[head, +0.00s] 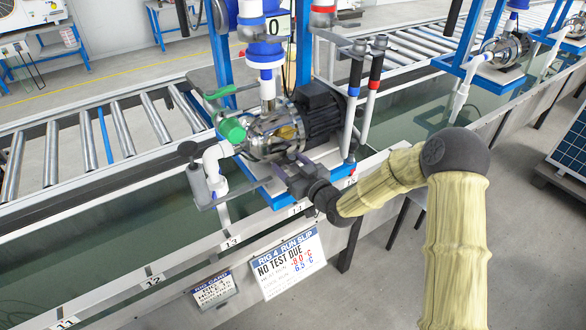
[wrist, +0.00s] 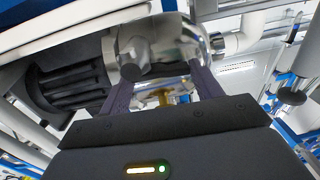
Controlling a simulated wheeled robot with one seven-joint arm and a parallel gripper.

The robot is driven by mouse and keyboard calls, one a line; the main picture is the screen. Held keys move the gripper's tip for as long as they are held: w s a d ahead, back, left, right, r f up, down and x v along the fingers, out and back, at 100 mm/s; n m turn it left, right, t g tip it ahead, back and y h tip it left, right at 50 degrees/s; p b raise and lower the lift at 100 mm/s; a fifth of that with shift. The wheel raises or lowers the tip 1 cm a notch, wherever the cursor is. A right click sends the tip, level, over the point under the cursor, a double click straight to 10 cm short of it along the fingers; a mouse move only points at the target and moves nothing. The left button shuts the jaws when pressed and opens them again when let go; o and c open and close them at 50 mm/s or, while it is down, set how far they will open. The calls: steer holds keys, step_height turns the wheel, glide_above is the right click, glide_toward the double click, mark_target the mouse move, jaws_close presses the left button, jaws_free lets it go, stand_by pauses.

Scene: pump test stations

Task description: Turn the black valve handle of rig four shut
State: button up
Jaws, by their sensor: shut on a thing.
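Rig four's pump, a silver body (head: 262,135) with a black finned motor (head: 318,108), stands on a blue-framed base. My gripper (head: 293,166) is at the front of the pump, just below the body. In the wrist view my gripper (wrist: 164,82) has its two purple-grey fingers set apart, with a brass fitting (wrist: 158,97) showing between them. Dark rounded ends show by the fingertips; they look like the black valve handle (wrist: 133,73), with the jaws shut on it. The fingers hide most of it, and its turn angle cannot be told.
A green cap (head: 231,130) and a black-knobbed grey fitting (head: 188,150) are left of the pump. White pipes with black and red bands (head: 375,72) rise to the right. A run slip (head: 288,265) reading "NO TEST DUE" hangs in front.

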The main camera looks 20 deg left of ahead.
steer(key=shift+a+r+m+t+h, duration=0.1)
steer(key=shift+m+t+h, duration=0.3)
steer(key=o, duration=0.7)
steer(key=shift+s+d, duration=0.25)
steer(key=shift+d, duration=0.05)
steer(key=b+v, duration=0.1)
steer(key=v, duration=1.5)
steer(key=shift+s+d, duration=0.25)
steer(key=shift+d, duration=0.05)
